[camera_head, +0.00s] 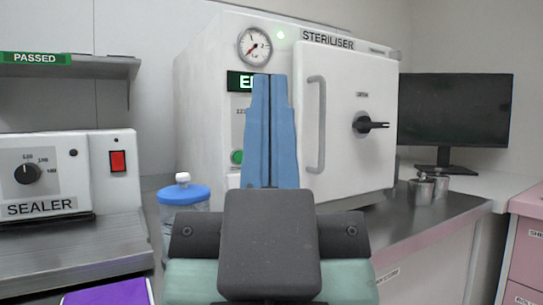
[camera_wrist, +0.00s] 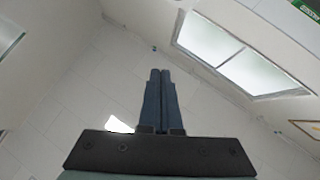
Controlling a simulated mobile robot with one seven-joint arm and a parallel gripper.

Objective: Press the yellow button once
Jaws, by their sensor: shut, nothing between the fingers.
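No yellow button shows in either view. The front panel of the white steriliser (camera_head: 205,100) is partly hidden behind my gripper (camera_head: 269,78), so I cannot tell whether a yellow button is there. A green button (camera_head: 237,157) shows on that panel, left of the blue fingers, below a partly covered green-lit display (camera_head: 238,81). My gripper is shut and empty, with its fingers upright in front of the panel. In the wrist view the closed fingers (camera_wrist: 161,72) point up against the ceiling and touch nothing visible.
The steriliser's closed door has a vertical handle (camera_head: 317,125) and a black latch (camera_head: 368,124). A sealer (camera_head: 70,175) with a red switch (camera_head: 117,160) stands left. A blue-lidded bottle (camera_head: 184,193) is between. Metal canisters (camera_head: 420,190) and a monitor (camera_head: 455,110) stand right.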

